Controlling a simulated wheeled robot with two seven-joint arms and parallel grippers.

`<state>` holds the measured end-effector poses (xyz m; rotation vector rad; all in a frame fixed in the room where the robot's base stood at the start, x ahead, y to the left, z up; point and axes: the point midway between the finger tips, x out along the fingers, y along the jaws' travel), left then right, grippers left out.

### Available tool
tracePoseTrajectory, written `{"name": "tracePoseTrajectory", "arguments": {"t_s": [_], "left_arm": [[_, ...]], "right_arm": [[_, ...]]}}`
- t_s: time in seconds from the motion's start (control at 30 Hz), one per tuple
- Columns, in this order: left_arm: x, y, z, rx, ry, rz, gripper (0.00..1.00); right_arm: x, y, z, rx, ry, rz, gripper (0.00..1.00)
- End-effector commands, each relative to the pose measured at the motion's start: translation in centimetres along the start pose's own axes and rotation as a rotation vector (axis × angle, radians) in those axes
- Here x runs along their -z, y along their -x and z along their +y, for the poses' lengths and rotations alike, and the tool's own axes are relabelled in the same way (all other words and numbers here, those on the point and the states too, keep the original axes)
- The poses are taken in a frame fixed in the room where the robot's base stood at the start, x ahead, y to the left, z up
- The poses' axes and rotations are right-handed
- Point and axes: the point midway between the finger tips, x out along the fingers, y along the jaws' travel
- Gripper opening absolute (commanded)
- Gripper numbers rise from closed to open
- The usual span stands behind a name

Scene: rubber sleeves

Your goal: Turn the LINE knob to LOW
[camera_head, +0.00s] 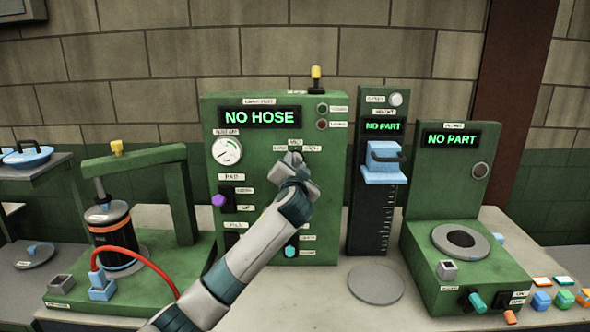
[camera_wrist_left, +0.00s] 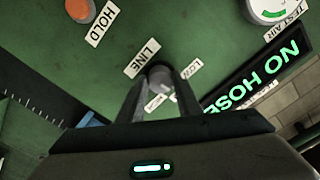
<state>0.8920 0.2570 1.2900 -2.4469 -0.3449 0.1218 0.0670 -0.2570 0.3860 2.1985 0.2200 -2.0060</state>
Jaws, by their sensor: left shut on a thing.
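The green panel (camera_head: 215,187) stands in the middle of the bench and reads NO HOSE. My left gripper (camera_head: 294,158) reaches up to its upper right part and hides most of the knob there. In the left wrist view, the fingers (camera_wrist_left: 162,92) are shut on the grey LINE knob (camera_wrist_left: 160,77), just beside the LINE label (camera_wrist_left: 143,58). Small position labels lie around the knob, partly covered by the fingers. I cannot tell which position the knob points to. My right gripper is not in view.
A round gauge (camera_head: 227,150) and a purple knob (camera_head: 218,200) are left of my arm. To the right stand a gauge column (camera_head: 366,222) and a green NO PART station (camera_head: 437,185).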

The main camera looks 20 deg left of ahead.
Motion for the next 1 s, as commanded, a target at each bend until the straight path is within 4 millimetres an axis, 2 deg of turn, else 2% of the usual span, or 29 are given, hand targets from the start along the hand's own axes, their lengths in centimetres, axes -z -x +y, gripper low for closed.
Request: {"name": "tracePoseTrajectory", "arguments": {"t_s": [0.03,0.5,0.8,1.0], "left_arm": [[-0.3,0.0,0.4,-0.001,0.031,0.0,0.09],[-0.3,0.0,0.4,-0.002,0.413,0.0,0.09],[-0.1,0.0,0.2,-0.002,0.613,0.001,0.09],[0.0,0.0,0.1,-0.001,0.676,0.0,0.09]], "right_arm": [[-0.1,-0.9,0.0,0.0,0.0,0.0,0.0],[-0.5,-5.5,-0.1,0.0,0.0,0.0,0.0],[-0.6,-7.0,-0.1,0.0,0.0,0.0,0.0],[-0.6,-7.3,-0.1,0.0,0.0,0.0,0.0]]}}
